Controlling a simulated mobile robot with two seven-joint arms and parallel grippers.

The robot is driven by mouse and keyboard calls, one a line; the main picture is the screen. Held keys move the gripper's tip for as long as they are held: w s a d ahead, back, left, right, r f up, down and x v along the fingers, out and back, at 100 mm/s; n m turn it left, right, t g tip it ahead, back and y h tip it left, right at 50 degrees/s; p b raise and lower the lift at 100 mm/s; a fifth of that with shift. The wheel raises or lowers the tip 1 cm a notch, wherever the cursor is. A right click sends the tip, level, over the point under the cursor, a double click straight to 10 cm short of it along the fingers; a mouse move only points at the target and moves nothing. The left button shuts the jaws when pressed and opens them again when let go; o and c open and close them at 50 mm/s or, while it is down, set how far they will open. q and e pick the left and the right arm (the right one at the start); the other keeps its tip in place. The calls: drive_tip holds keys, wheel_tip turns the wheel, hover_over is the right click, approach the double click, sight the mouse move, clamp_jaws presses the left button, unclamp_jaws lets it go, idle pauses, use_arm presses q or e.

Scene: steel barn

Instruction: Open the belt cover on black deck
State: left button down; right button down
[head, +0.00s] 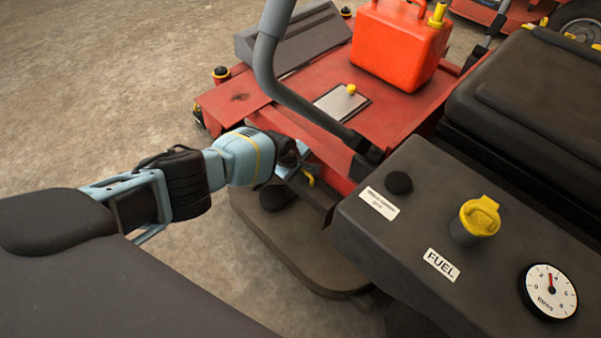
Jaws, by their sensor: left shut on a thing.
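My left gripper (292,166) reaches in from the left to the mower's side, just below the red body. It is shut on what looks like the edge of the belt cover (316,183), a dark narrow piece with a small yellow part beside the fingertips. The fingers and the red body hide most of the cover, so I cannot tell how far it is tilted. The black deck (275,240) shows below as a dark, rounded plate near the ground. A round black part (276,197) sits on it under my gripper. My right gripper is not in view.
The red mower body (395,108) carries a red fuel can (398,45). A bent grey bar (268,62) rises close above my left gripper. A dark console (430,235) with a yellow fuel cap (478,216) and gauge fills the right. Concrete floor at left is clear.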

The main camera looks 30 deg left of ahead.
use_arm(q)
drive_tip(key=shift+w+d, duration=0.2)
idle(0.4)
drive_tip(key=c, duration=1.9)
unclamp_jaws()
